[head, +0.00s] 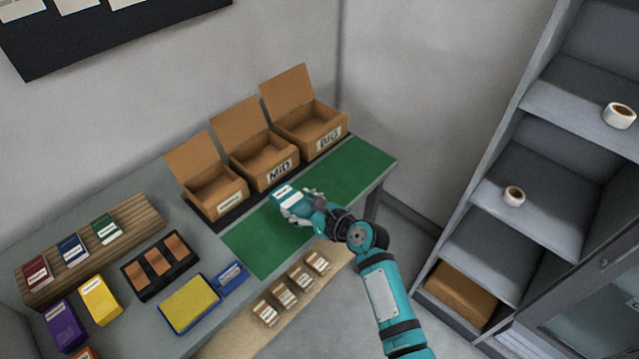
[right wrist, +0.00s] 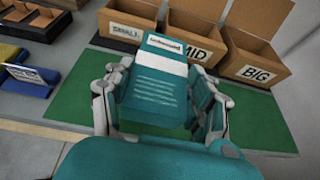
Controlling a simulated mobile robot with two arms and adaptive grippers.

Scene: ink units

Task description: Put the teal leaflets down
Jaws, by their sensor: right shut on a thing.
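The teal leaflets (right wrist: 158,88) are a block with a white label band at the top. My right gripper (head: 291,205) is shut on them, with its fingers on both sides in the right wrist view (right wrist: 158,105). In the head view the teal leaflets (head: 286,195) are over the green mat (head: 255,240), in front of the MID box. I cannot tell how high above the mat they are. My left gripper is not in view.
Open cardboard boxes, small (head: 213,193), MID (head: 265,172) and BIG (head: 318,135), stand behind the mat. Left are a wooden rack (head: 55,270), a black tray (head: 170,285) and a yellow pad (head: 190,303). Several small brown-and-white packs (head: 290,293) lie in front. The mat's right part is clear.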

